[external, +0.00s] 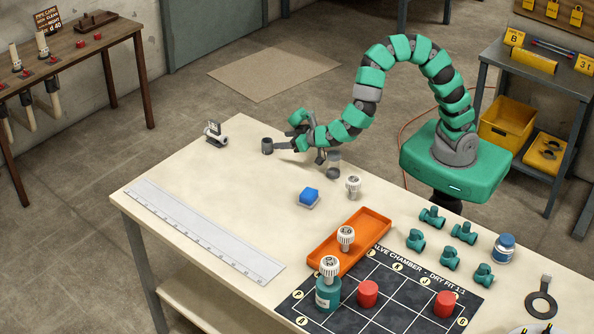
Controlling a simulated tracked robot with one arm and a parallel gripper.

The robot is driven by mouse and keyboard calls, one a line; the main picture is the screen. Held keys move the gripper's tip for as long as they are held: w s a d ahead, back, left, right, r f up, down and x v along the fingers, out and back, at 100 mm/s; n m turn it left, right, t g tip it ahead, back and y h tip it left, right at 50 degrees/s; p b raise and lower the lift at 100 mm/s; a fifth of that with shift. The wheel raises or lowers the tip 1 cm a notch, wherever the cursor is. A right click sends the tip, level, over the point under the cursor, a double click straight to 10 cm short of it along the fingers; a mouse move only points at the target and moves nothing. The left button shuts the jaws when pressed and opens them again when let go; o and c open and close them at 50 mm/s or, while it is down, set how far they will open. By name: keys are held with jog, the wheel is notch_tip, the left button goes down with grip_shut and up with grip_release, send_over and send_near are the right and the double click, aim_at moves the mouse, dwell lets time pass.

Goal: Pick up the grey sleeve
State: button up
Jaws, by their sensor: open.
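A small dark grey cylinder (267,146), which looks like the grey sleeve, stands upright near the far left part of the cream table. My gripper (286,133) is low over the table just to its right, with its jaws open and pointing left toward it. I see a small gap between the near finger and the sleeve, and nothing between the jaws. A second greyish, glassy-looking cylinder (334,163) stands to the right, below my wrist; its top is partly hard to make out.
A small white-and-grey device (215,133) stands left of the sleeve. A long ruler (200,228) lies along the left edge. The table between is clear.

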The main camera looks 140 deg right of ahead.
aim_at(263, 142)
jog(key=shift+b+x, duration=0.75)
jog(key=shift+x, duration=2.8)
jog(key=shift+s+f, duration=0.1)
jog(key=c, duration=1)
